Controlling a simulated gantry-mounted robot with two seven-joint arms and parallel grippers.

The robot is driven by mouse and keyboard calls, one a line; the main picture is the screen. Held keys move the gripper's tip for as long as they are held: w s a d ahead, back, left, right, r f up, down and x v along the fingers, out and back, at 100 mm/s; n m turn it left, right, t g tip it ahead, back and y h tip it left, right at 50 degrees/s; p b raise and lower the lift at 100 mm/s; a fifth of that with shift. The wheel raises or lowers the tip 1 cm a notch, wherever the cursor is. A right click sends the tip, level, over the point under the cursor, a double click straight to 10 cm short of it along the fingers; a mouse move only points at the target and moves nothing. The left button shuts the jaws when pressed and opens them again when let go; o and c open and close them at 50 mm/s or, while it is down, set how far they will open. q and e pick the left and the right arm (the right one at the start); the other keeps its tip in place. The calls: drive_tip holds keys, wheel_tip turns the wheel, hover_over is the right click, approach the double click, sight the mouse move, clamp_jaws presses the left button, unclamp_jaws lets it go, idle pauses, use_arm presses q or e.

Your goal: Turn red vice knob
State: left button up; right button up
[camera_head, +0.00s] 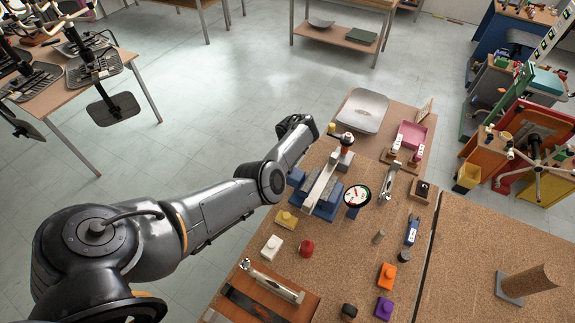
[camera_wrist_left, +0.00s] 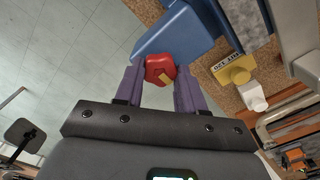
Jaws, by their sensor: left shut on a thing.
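The red vice knob (camera_wrist_left: 160,69) sits at the end of the blue vice (camera_wrist_left: 178,38) in the left wrist view. My left gripper (camera_wrist_left: 160,78) has its two purple fingers on either side of the knob and is shut on it. A small tan mark shows on the knob's face. In the head view the blue vice (camera_head: 327,208) stands at the left edge of the cork-topped bench, with a pale bar along its top. There my left arm reaches to the vice's left end, and its wrist hides the fingers and the knob. My right gripper is not in view.
Close to the vice stand a yellow block (camera_head: 286,219), also in the wrist view (camera_wrist_left: 233,69), a white block (camera_head: 272,247), a red button (camera_head: 306,248) and a round dial (camera_head: 357,195). Orange and purple blocks stand toward the front right. Open floor lies left of the bench.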

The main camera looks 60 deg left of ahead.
use_arm(q)
drive_tip(key=shift+w+d+r+n, duration=0.1)
drive_tip(key=shift+w+d+n, duration=0.1)
drive_tip(key=shift+d+n, duration=0.2)
drive_tip(key=o, duration=0.8)
drive_tip(key=shift+o, duration=1.2)
drive_tip(key=shift+w+d, duration=0.1)
drive_tip(key=shift+a, duration=0.2)
drive_tip(key=shift+r, duration=0.3)
wheel_tip(320, 180, up, 10)
drive_tip(key=p, duration=0.5)
